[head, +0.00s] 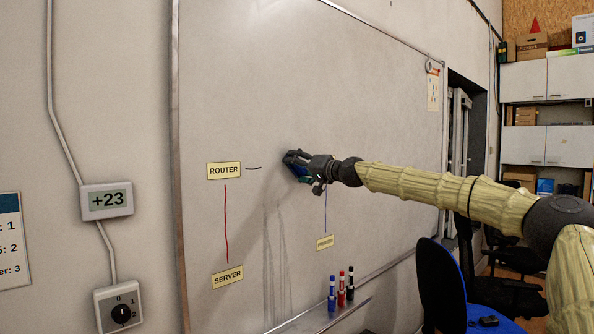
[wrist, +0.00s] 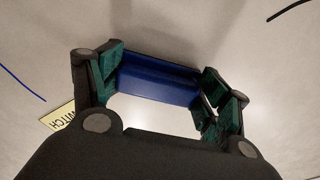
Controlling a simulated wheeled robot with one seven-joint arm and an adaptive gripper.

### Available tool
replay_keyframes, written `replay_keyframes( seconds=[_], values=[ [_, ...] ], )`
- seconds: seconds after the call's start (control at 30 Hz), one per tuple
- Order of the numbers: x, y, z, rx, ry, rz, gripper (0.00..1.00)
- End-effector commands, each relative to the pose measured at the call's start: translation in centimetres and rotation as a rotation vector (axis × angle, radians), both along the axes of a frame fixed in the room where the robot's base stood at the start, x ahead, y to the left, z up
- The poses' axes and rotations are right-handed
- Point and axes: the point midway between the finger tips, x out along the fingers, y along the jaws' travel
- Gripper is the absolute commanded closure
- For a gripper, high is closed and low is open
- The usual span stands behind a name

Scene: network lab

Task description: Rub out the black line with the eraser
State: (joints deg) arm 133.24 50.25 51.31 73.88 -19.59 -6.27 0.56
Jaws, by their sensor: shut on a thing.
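The black line (head: 253,168) is a short dark stroke on the whiteboard, just right of the yellow ROUTER label (head: 224,170). Part of it also shows in the wrist view (wrist: 290,10) at the top right corner. My gripper (head: 297,163) is at the board, a little right of the line's visible end. It is shut on the blue eraser (wrist: 158,78), which lies between the green-padded fingers. In the head view the fingers hide most of the eraser. I cannot tell whether the eraser touches the board.
The whiteboard (head: 350,80) also carries a red line (head: 226,225) down to the SERVER label (head: 228,276) and a blue line (head: 326,208) above another yellow label (head: 325,242). Several markers (head: 341,290) stand by the lower edge. A blue chair (head: 445,290) is at lower right.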

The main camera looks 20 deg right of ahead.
Motion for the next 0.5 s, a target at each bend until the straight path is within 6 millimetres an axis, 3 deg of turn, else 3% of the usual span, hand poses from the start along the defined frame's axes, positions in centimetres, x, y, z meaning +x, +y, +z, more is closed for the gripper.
replay_keyframes(
  seconds=[0.5],
  values=[
    [0.9,-2.9,-0.1,0.000,0.001,-0.001,0.43]
  ],
)
